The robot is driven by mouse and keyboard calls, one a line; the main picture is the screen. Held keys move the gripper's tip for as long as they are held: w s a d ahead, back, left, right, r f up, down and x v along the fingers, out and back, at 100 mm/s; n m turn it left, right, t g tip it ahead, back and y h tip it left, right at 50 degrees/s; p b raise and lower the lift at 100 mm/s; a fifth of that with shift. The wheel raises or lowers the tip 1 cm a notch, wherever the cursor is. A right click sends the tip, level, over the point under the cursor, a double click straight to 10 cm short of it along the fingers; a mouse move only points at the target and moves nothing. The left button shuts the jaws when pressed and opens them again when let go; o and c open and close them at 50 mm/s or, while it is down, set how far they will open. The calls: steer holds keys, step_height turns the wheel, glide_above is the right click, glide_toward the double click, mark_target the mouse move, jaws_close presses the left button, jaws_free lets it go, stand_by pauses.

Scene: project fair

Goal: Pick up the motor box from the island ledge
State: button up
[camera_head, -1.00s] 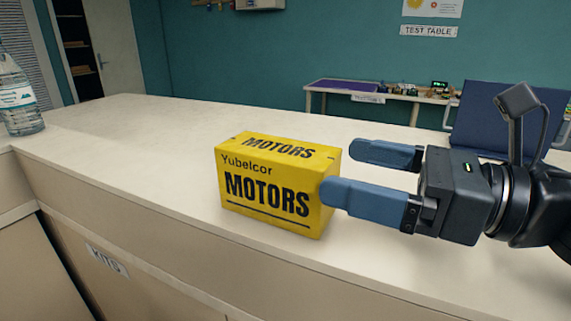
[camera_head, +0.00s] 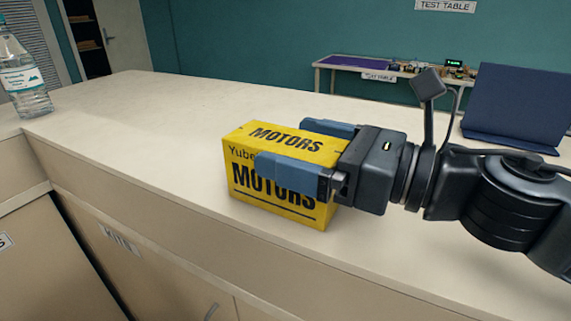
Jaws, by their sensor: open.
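The yellow motor box (camera_head: 280,209) stands on the pale island ledge (camera_head: 150,130), near its front edge. It bears black "MOTORS" lettering on its front and top. My gripper (camera_head: 288,152) has come in from the right. Its jaws are open, with one blue finger in front of the box's front face and the other behind its back upper edge. The near finger hides part of the lettering. I cannot tell whether either finger touches the box.
A water bottle (camera_head: 22,75) stands at the far left of the ledge. A dark blue panel (camera_head: 517,105) stands upright at the back right. A test table (camera_head: 345,75) is beyond the ledge. The ledge left of the box is clear.

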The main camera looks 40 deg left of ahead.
steer(key=shift+c, duration=0.5)
steer(key=c, duration=1.4)
